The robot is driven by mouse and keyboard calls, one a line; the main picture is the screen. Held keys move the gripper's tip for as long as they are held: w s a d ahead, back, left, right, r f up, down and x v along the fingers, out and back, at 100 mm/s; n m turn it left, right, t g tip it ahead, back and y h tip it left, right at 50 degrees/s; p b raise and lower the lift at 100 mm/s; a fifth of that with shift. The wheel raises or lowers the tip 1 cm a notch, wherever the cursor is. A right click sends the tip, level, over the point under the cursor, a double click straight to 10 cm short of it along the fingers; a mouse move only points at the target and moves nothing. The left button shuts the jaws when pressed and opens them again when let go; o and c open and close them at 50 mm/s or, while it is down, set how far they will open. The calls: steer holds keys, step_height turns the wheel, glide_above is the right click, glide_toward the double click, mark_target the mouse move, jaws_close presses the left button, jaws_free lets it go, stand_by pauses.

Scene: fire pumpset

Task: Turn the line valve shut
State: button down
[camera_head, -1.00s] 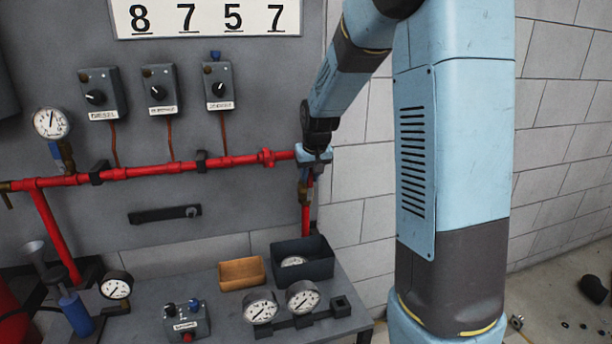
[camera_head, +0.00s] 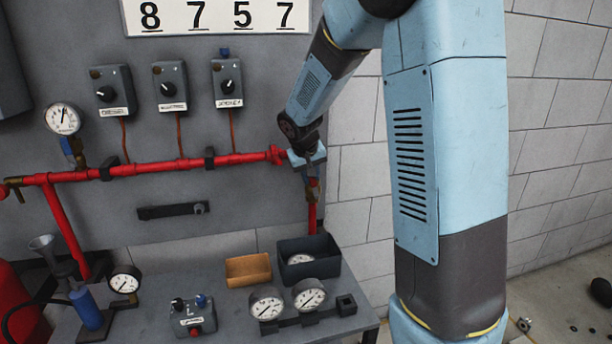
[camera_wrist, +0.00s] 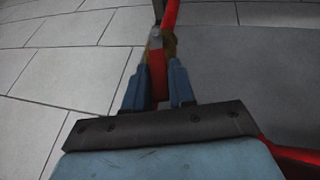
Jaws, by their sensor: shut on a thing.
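The line valve has a brass body (camera_head: 313,187) on the red downpipe at the right end of the red pipe run. The brass also shows in the wrist view (camera_wrist: 168,43), beyond my fingertips. My gripper (camera_wrist: 158,77) is shut on the valve's red handle (camera_wrist: 158,84), which shows between its two blue fingers. In the head view my gripper's blue housing (camera_head: 306,157) is at the pipe corner, just above the brass body. It hides the handle there, so the handle's exact angle is hard to tell.
The red pipe (camera_head: 150,169) runs along the grey panel, with a gauge (camera_head: 62,118) at left. Three switch boxes (camera_head: 171,88) hang above it. A bench below holds a dark bin (camera_head: 309,270), a wooden tray (camera_head: 248,269) and loose gauges (camera_head: 267,304). A block wall is behind.

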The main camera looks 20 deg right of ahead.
steer(key=c, duration=1)
jaws_free()
steer(key=shift+r, duration=0.1)
steer(key=v, duration=1.3)
steer(key=shift+s+a+r, duration=0.2)
steer(key=shift+r, duration=0.1)
steer(key=shift+c, duration=0.5)
